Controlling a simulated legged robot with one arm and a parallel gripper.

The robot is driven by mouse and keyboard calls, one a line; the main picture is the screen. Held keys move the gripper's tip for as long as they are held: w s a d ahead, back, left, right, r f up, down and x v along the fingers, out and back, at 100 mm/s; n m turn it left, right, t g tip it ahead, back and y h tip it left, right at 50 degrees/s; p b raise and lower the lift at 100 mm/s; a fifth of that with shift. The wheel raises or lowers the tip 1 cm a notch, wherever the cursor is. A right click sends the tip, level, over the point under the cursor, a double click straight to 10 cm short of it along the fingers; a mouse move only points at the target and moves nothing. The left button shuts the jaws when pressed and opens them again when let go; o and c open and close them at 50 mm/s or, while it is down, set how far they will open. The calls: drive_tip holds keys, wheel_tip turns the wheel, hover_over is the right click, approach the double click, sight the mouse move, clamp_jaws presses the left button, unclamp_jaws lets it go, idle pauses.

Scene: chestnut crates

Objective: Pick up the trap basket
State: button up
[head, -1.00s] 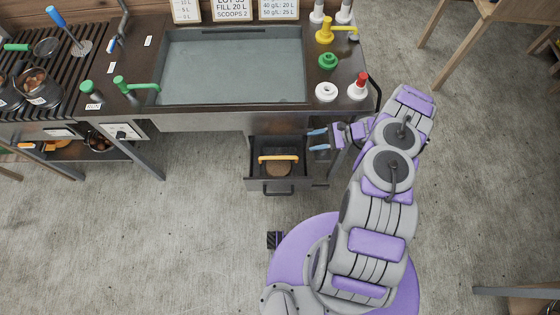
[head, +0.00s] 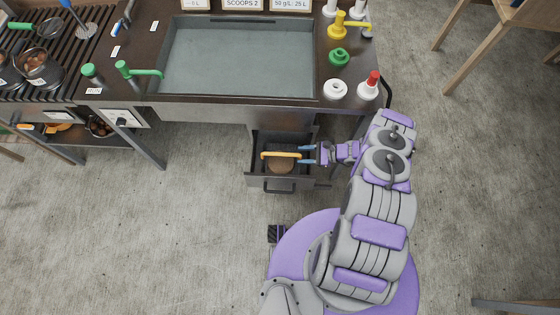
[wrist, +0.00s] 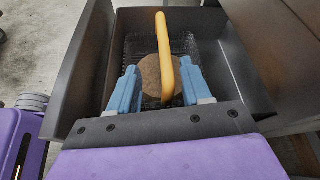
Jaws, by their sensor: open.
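The trap basket (wrist: 190,48) is a wire mesh basket with a yellow bar handle (head: 281,155) and a round brown thing (wrist: 155,78) inside it. It sits in an open dark drawer (head: 280,182) under the sink counter. My gripper (head: 304,154) is open, with its blue fingers at the right end of the handle in the head view. In the wrist view my gripper (wrist: 160,84) has one finger on each side of the handle, with gaps between fingers and handle. The basket's lower part is hidden by my fingers.
The drawer walls (wrist: 85,75) rise close on both sides of my fingers. The counter with a water-filled sink (head: 238,60) stands above and behind the drawer. A metal table leg (head: 140,140) stands to the left.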

sight(289, 154)
drive_tip(key=shift+x, duration=0.9)
drive_tip(key=shift+w+b+x, duration=0.2)
drive_tip(key=shift+b+x, duration=0.5)
drive_tip(key=shift+x, duration=0.9)
drive_tip(key=shift+w+b+x, duration=0.15)
drive_tip(key=shift+b+x, duration=0.5)
drive_tip(key=shift+x, duration=0.95)
drive_tip(key=shift+d+f, duration=0.1)
drive_tip(key=shift+d, duration=0.1)
drive_tip(key=shift+c, duration=0.7)
clamp_jaws()
